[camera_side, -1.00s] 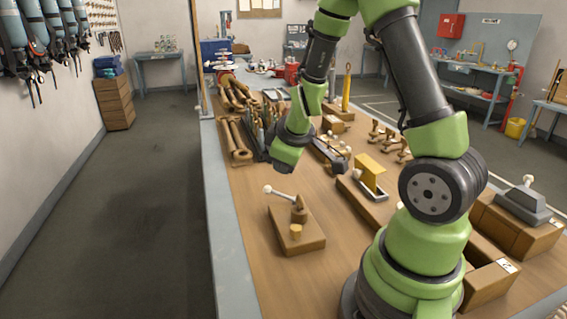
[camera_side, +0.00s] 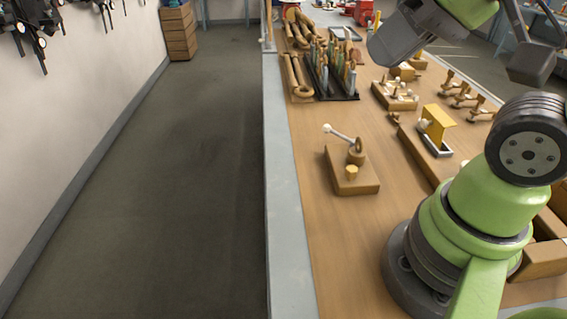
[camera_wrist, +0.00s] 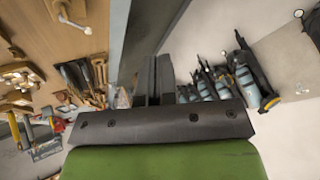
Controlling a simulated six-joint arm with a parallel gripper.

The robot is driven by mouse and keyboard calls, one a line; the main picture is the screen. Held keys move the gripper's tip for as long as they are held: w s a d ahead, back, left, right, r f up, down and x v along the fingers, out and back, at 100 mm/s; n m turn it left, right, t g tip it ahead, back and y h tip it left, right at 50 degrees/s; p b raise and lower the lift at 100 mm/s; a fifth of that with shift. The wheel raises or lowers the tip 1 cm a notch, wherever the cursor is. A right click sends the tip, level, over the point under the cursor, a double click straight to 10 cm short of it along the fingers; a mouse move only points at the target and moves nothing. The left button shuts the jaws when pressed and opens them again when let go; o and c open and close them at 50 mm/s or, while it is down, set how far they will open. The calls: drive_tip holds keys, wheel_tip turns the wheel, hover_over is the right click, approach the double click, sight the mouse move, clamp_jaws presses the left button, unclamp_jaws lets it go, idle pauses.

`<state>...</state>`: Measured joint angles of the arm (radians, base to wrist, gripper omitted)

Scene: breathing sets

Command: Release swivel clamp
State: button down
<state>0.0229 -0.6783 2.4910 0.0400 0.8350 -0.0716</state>
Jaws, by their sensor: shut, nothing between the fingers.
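The swivel clamp (camera_side: 352,180) is a wooden block on the bench with a brown post, a short yellowish peg and a pale lever. The lever slants up and left from the post to a white ball knob (camera_side: 327,128). In the wrist view the clamp (camera_wrist: 92,14) is cut off at the upper left, its knob (camera_wrist: 87,31) showing. My gripper (camera_wrist: 158,66) is shut and empty, its dark fingers together. In the side view its grey body is raised at the upper right, well above and apart from the clamp.
A black rack of tools (camera_side: 333,82) stands beyond the clamp, with wooden holders of rods to its left. A yellow bracket fixture (camera_side: 437,125) and a knobbed wooden block (camera_side: 395,96) lie to the right. The bench is clear around the clamp. Grey floor lies left of the bench edge.

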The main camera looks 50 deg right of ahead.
drive_tip(key=c, duration=1.7)
unclamp_jaws()
drive_tip(key=shift+s+a+r, duration=0.1)
drive_tip(key=shift+s+a, duration=0.05)
drive_tip(key=shift+s, duration=0.35)
drive_tip(key=o, duration=0.8)
drive_tip(key=shift+g+h, duration=0.7)
drive_tip(key=shift+g, duration=0.1)
drive_tip(key=w+d, duration=0.1)
drive_tip(key=w, duration=0.2)
drive_tip(key=w+d, duration=0.1)
drive_tip(key=w, duration=0.1)
drive_tip(key=shift+w+d+r, duration=0.1)
drive_tip(key=shift+w+d, duration=0.1)
drive_tip(key=shift+d, duration=0.15)
drive_tip(key=shift+c, duration=0.2)
drive_tip(key=n+g+h, duration=0.2)
drive_tip(key=g+h, duration=0.1)
drive_tip(key=g, duration=0.3)
hover_over(327, 125)
drive_tip(key=a, duration=0.2)
drive_tip(key=a+x, duration=0.2)
drive_tip(key=x, duration=0.7)
drive_tip(key=w+a+f+x, duration=0.1)
drive_tip(key=a+x, duration=0.1)
drive_tip(key=x, duration=1.6)
drive_tip(key=shift+d, duration=0.2)
